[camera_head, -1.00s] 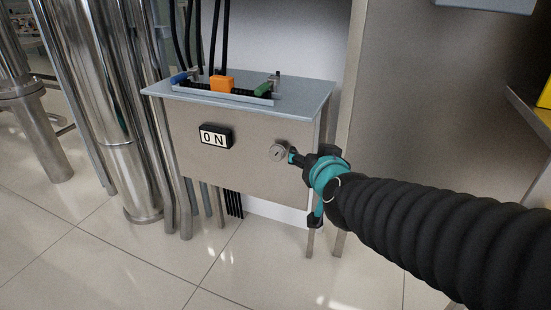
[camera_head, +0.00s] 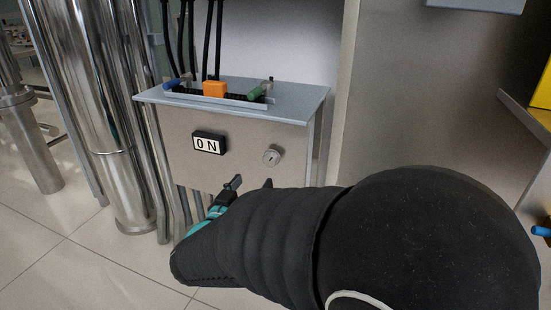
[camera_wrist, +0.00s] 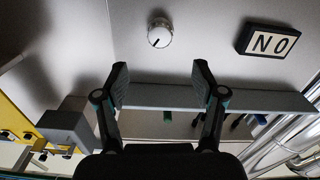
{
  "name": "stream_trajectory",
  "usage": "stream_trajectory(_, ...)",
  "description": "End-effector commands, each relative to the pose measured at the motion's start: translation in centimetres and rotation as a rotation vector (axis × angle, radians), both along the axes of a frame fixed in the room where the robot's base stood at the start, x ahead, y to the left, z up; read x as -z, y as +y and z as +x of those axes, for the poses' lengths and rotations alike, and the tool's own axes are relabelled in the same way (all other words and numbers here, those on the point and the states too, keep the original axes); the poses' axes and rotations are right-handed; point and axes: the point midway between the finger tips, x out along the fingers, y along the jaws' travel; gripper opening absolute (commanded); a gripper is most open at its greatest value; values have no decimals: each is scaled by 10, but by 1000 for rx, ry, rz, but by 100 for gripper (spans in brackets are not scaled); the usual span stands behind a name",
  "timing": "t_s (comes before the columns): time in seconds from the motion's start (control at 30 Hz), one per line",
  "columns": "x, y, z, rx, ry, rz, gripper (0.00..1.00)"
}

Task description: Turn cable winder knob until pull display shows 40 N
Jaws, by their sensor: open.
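The round silver knob (camera_head: 272,155) sits on the front panel of a metal cabinet. The small black-framed display (camera_head: 209,143) to its left reads 0 N. In the wrist view the knob (camera_wrist: 160,33) shows a dark pointer mark, and the display (camera_wrist: 269,42) appears upside down. My gripper (camera_head: 252,184) is just below the knob in the head view, partly hidden by my black arm sleeve. In the wrist view my gripper (camera_wrist: 160,83) has its two fingers spread with nothing between them; the knob lies beyond the tips, apart from them.
The cabinet's top (camera_head: 293,103) carries an orange block (camera_head: 215,89), a green piece (camera_head: 257,94), a blue piece and dark cables. Steel pipes (camera_head: 120,165) stand at the left. A large metal panel (camera_head: 420,100) rises at the right.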

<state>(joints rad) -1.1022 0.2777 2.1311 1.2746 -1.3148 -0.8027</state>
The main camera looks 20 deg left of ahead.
Motion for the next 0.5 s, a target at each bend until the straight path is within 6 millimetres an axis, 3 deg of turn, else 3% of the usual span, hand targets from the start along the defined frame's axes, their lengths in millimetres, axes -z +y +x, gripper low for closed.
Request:
stream_trajectory(0.2,1,-5,43,3,0,1,69)
stream_trajectory(0.5,1,-8,92,0,1,1,69)
